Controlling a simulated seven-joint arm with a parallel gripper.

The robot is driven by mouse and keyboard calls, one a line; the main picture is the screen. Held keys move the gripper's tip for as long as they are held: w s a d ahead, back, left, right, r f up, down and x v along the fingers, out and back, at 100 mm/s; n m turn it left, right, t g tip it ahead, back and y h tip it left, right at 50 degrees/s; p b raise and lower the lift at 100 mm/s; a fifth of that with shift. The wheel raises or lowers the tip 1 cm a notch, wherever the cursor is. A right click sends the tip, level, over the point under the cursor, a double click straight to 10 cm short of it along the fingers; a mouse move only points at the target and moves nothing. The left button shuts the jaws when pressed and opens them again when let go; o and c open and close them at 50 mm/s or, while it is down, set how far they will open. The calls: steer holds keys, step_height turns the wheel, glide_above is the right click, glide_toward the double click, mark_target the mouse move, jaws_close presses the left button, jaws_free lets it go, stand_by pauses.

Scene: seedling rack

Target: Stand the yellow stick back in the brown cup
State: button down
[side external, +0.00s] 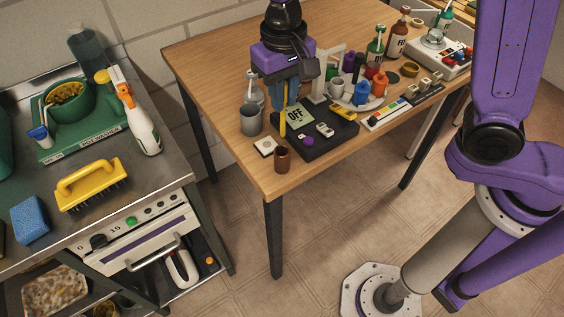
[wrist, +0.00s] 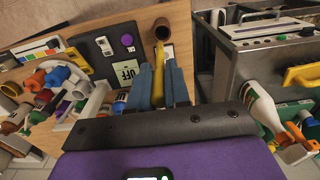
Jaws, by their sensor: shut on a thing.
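The yellow stick (side external: 283,122) is held upright between the fingers of my gripper (side external: 284,104). In the wrist view the yellow stick (wrist: 159,72) lies between the blue fingers of my gripper (wrist: 158,80), with its far end near the brown cup. The brown cup (side external: 282,160) stands upright near the table's front corner. Its open mouth shows in the wrist view, where the cup (wrist: 162,29) appears beyond the stick. In the side view the stick's lower end is behind and above the cup, outside it.
A black device (side external: 318,138) with an OFF display lies right of the cup. A grey cup (side external: 250,120) stands behind left, and a small white square (side external: 265,146) lies beside the brown cup. Bottles and coloured pots crowd the table's right. The wooden table's (side external: 278,188) front edge is close.

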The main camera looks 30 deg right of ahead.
mark_target(282, 134)
steer(key=f, duration=1)
steer(key=shift+s+a, duration=0.1)
steer(key=shift+a, duration=0.15)
steer(key=c, duration=1.1)
jaws_free()
steer(key=shift+f, duration=0.15)
step_height(282, 134, up, 12)
steer(key=shift+r, duration=0.2)
steer(key=shift+d, duration=0.1)
